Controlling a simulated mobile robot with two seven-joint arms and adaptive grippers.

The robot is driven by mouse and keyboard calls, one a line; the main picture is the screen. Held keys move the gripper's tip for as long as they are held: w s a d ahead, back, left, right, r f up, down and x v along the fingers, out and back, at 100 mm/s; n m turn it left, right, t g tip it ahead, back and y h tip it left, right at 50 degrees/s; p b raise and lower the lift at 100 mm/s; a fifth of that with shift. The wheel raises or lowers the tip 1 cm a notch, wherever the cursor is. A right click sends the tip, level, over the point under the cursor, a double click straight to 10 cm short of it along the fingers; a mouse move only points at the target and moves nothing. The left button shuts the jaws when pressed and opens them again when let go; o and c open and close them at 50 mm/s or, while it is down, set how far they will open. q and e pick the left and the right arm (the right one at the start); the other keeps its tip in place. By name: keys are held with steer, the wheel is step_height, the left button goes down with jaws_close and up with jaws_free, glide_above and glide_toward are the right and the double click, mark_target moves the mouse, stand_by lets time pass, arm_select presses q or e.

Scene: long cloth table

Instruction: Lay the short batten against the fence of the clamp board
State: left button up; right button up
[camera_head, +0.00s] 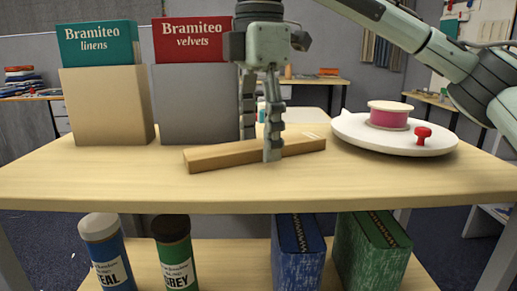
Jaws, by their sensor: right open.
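A light wooden batten (220,158) lies flat on the table, slightly slanted, with its right end farther back. My right gripper (260,146) points straight down over its middle and is open. One finger stands in front of the batten and hides a little of it; the other is at its far side. Whether either finger touches the wood I cannot tell. I cannot make out a clamp board or a fence in this view. My left gripper is not in view.
A tan box with a teal top (104,105) and a grey box with a red top (193,110) stand behind left. A white round turntable (350,134) with a pink spool (388,117) and red knob (422,135) is right. The table front (100,183) is clear.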

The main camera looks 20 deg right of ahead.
steer(key=c, duration=1.3)
steer(key=shift+a+r, duration=0.1)
steer(key=shift+r, duration=0.05)
